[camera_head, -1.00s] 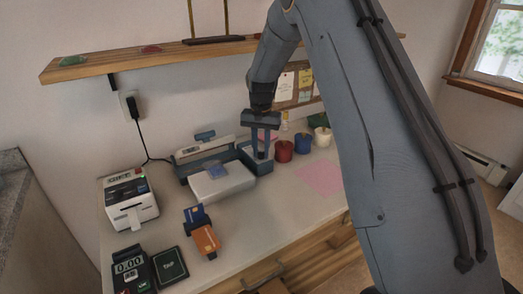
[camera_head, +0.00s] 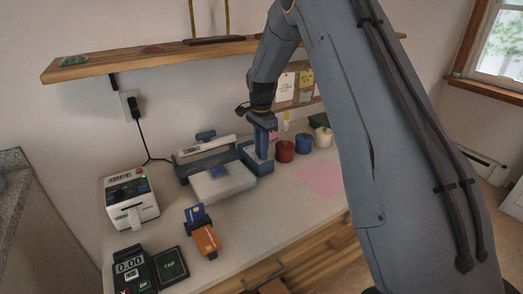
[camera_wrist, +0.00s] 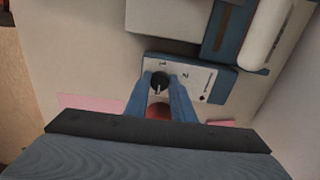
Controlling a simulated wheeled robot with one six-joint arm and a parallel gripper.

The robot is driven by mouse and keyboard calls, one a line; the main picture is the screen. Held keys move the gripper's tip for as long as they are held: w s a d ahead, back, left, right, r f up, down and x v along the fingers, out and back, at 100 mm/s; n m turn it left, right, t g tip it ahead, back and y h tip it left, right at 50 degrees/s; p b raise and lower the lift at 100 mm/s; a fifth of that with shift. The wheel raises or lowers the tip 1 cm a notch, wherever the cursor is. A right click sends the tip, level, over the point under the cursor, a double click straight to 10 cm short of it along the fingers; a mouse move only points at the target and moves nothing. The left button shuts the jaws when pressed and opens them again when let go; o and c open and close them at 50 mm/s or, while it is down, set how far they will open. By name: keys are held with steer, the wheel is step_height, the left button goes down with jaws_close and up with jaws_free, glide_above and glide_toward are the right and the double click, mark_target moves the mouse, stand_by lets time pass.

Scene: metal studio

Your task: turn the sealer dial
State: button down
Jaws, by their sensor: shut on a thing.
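The sealer (camera_head: 204,153) stands at the back of the counter, with a blue control box (camera_head: 261,168) at its right end. In the wrist view, the dial (camera_wrist: 159,79) is a small black knob with a pale mark toward the bottom of the picture. It sits on the white panel (camera_wrist: 205,78) of the control box, near printed marks that look like 1 and 2. My gripper (camera_wrist: 159,84) is shut on the dial, one blue finger on each side. In the head view, my gripper (camera_head: 264,153) points down onto the box and hides the dial.
Red (camera_head: 284,151), blue (camera_head: 303,142) and white (camera_head: 322,136) cups stand close to the right of the box. A label printer (camera_head: 131,198), card holder (camera_head: 206,240) and payment terminal (camera_head: 133,270) are to the left. A shelf (camera_head: 160,63) runs above. A pink sheet (camera_head: 320,178) lies flat at right.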

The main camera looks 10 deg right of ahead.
steer(key=shift+w+r, duration=0.1)
stand_by(0.3)
steer(key=c, duration=1.5)
jaws_free()
steer(key=shift+r+b, duration=0.8)
steer(key=shift+r, duration=3.05)
steer(key=s+f+n, duration=0.1)
steer(key=s+n, duration=0.3)
steer(key=s, duration=0.8)
steer(key=s+f+n, duration=0.2)
steer(key=s+n, duration=0.3)
steer(key=s, duration=0.6)
steer(key=s+f+n, duration=0.1)
steer(key=s+n, duration=0.4)
steer(key=s, duration=0.7)
steer(key=shift+s+d+f, duration=0.2)
steer(key=shift+s+d, duration=0.15)
steer(key=shift+d, duration=0.05)
